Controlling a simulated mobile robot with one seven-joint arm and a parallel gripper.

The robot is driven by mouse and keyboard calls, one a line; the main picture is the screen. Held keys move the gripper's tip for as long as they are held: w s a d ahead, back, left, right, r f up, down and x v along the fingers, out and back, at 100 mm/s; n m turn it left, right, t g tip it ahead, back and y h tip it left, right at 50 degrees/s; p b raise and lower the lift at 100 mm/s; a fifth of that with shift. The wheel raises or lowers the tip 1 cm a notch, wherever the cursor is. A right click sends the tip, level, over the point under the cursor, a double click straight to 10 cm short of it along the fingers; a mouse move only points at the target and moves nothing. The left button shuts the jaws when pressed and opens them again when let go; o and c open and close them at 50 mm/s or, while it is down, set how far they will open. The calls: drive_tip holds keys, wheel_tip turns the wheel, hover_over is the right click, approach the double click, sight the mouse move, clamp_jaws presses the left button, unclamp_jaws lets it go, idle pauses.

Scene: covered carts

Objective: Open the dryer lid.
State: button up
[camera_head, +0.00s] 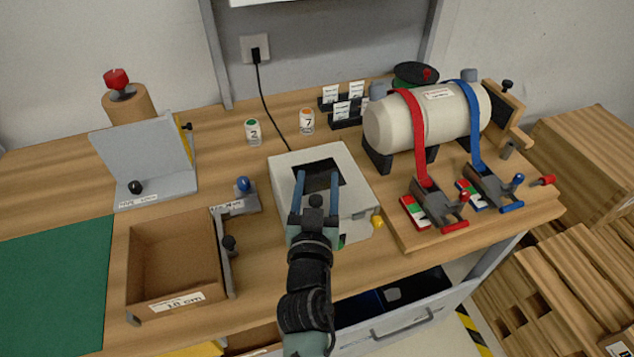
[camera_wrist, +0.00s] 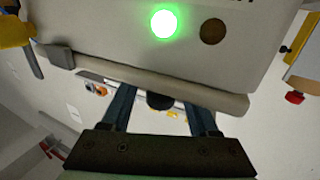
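The dryer is a white box (camera_head: 353,190) in the middle of the bench, with a dark square area (camera_head: 320,171) on its top. My gripper (camera_head: 316,180) is over its front part, with two blue fingers spread apart and nothing seen between them in the head view. In the wrist view, the dryer's pale face (camera_wrist: 100,35) has a lit green light and a dark round spot beside it. A pale rounded bar (camera_wrist: 200,96) crosses in front of my gripper (camera_wrist: 160,98) and hides its fingertips. Whether they touch the bar, I cannot tell.
A yellow knob (camera_head: 377,222) is at the dryer's right front. A cardboard box (camera_head: 172,255) in a fixture stands left. A strapped white cylinder (camera_head: 395,124) with red and blue clamps stands right. Two small jars (camera_head: 253,131) are behind. A black cable runs to the wall.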

clamp_jaws()
idle(1.3)
